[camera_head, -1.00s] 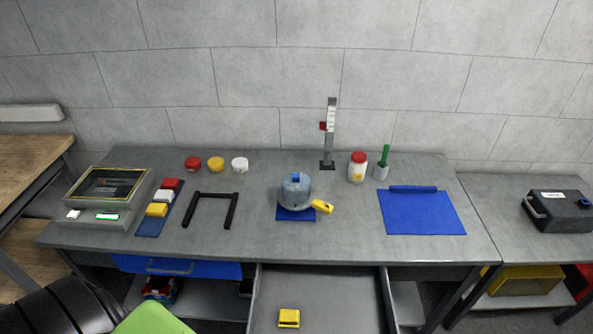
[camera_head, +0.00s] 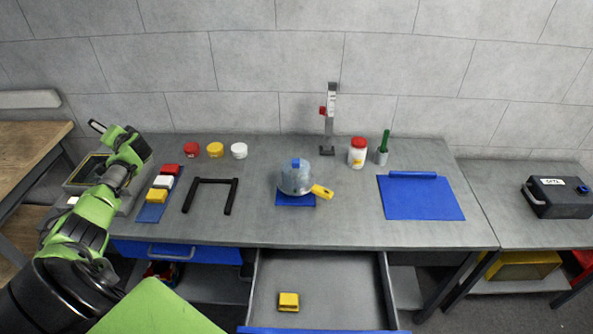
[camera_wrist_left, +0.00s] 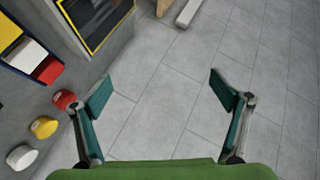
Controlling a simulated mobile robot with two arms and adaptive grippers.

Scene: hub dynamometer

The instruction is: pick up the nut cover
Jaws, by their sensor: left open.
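Three small round caps stand in a row at the back left of the bench: red (camera_head: 191,149), yellow (camera_head: 215,150) and white (camera_head: 239,150). I cannot tell for certain which thing is the nut cover. My left gripper (camera_wrist_left: 160,84) is open and empty, with its two fingers wide apart. In the head view its arm rises over the grey box with a screen at the left, left of the caps. In the left wrist view the red (camera_wrist_left: 64,100), yellow (camera_wrist_left: 44,127) and white (camera_wrist_left: 22,158) caps lie left of the fingers. My right gripper is out of view.
Red, white and yellow blocks (camera_head: 157,196) lie on a blue mat. A black frame (camera_head: 211,181), a grey hub with a yellow handle (camera_head: 296,178), a post (camera_head: 328,120), a jar (camera_head: 357,153) and a blue sheet (camera_head: 420,200) are also there. An open drawer (camera_head: 340,290) holds a yellow block.

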